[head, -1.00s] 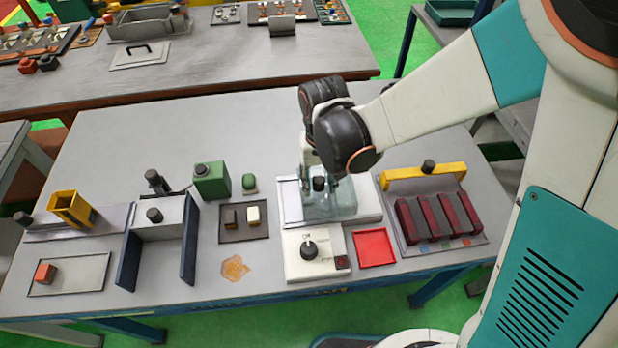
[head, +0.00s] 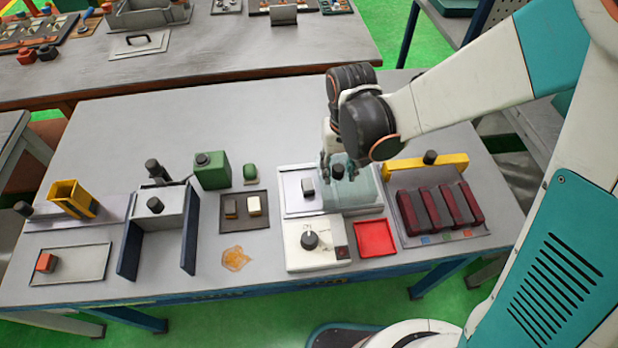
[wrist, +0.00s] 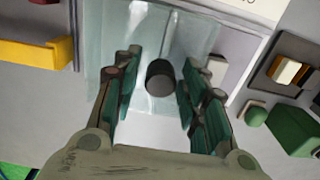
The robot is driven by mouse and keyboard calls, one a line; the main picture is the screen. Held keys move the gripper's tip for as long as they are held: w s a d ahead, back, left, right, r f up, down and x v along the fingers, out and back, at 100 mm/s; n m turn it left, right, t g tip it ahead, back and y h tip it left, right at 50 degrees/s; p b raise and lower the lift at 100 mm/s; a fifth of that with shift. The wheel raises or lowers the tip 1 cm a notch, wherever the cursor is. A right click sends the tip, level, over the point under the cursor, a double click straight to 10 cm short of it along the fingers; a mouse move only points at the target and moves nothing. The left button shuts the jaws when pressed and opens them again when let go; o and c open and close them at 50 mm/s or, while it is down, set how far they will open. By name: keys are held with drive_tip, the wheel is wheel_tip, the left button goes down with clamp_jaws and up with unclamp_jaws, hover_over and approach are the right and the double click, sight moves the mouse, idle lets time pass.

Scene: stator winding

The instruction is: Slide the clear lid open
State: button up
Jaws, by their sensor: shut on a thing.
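The clear lid (head: 358,196) is a pale see-through cover with a black knob (head: 338,172). It covers the right part of a white tray (head: 293,206); the left part is uncovered, with a small grey block (head: 308,187) in it. My gripper (head: 332,176) is at the knob from above, shut on it. In the wrist view the knob (wrist: 160,78) sits between my two fingers, with the lid (wrist: 115,75) around and beneath it. The exact finger contact is hard to make out.
A white control box with a knob (head: 311,246) and a red tray (head: 374,239) stand in front. A yellow-handled rack of dark red blocks (head: 425,165) is close on the right. A small dark tray (head: 244,226) and a green box (head: 212,170) are to the left.

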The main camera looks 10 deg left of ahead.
drive_tip(key=shift+w+d+f, duration=0.1)
drive_tip(key=shift+d, duration=0.65)
drive_tip(key=shift+w+d+f, duration=0.1)
drive_tip(key=shift+d, duration=0.65)
drive_tip(key=o, duration=0.5)
drive_tip(key=shift+c, duration=0.2)
drive_tip(key=shift+w, duration=0.1)
drive_tip(key=shift+r, duration=0.25)
drive_tip(key=shift+w+r, duration=0.1)
drive_tip(key=shift+r, duration=0.1)
drive_tip(key=shift+r+p, duration=2.05)
drive_tip(key=shift+r, duration=0.7)
drive_tip(key=shift+a, duration=0.1)
